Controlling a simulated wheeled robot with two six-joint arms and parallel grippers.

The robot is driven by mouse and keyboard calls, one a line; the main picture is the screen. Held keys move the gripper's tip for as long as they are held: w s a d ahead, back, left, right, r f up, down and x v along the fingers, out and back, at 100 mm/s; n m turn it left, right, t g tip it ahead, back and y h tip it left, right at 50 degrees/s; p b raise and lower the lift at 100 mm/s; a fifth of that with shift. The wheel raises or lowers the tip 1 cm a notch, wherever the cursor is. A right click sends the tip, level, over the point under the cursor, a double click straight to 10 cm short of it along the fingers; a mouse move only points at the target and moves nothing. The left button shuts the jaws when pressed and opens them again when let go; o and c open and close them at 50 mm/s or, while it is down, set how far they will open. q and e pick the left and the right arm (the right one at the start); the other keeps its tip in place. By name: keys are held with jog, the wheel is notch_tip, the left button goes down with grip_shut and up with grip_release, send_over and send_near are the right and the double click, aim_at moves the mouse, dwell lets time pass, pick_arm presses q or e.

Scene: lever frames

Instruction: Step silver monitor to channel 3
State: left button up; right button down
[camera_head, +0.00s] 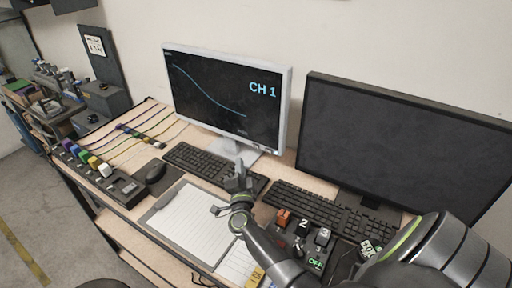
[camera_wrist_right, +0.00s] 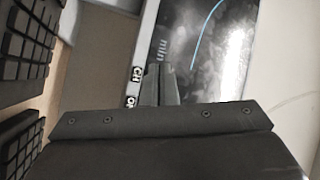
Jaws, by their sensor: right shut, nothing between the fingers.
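The silver monitor (camera_head: 286,100) stands on the desk against the wall. Its screen (camera_head: 215,90) is lit and reads "CH 1" beside a blue falling curve. In the right wrist view its silver bezel (camera_wrist_right: 141,52) runs close to the fingers, with small labels "CH" (camera_wrist_right: 137,74) and "ON" (camera_wrist_right: 130,101) on it. My right gripper (camera_head: 240,172) is shut and empty, in front of the monitor's lower edge and stand. In the right wrist view its fingertips (camera_wrist_right: 160,72) are beside the "CH" label; I cannot tell whether they touch. My left gripper is not in view.
A dark, blank monitor (camera_head: 400,140) stands at right. Keyboards (camera_head: 200,165), a mouse (camera_head: 155,172) and a clipboard (camera_head: 185,220) lie in front. Cables lie at left.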

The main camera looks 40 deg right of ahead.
aim_at(256, 146)
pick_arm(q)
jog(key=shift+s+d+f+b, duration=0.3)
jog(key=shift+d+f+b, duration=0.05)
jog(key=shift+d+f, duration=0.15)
pick_arm(e)
jog(key=w+d, duration=0.2)
jog(key=d, duration=0.3)
jog(key=shift+w+d, duration=0.35)
jog(key=shift+d, duration=0.05)
dwell(1.3)
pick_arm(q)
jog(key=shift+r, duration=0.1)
pick_arm(e)
jog(key=shift+w+d, duration=0.15)
jog(key=shift+d, duration=0.25)
jog(key=shift+w+d, duration=0.1)
jog(key=shift+d, duration=0.2)
dwell(0.4)
dwell(0.3)
pick_arm(q)
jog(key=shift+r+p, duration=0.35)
jog(key=shift+p, duration=0.1)
pick_arm(e)
jog(key=shift+s+a, duration=0.3)
jog(key=shift+a, duration=0.4)
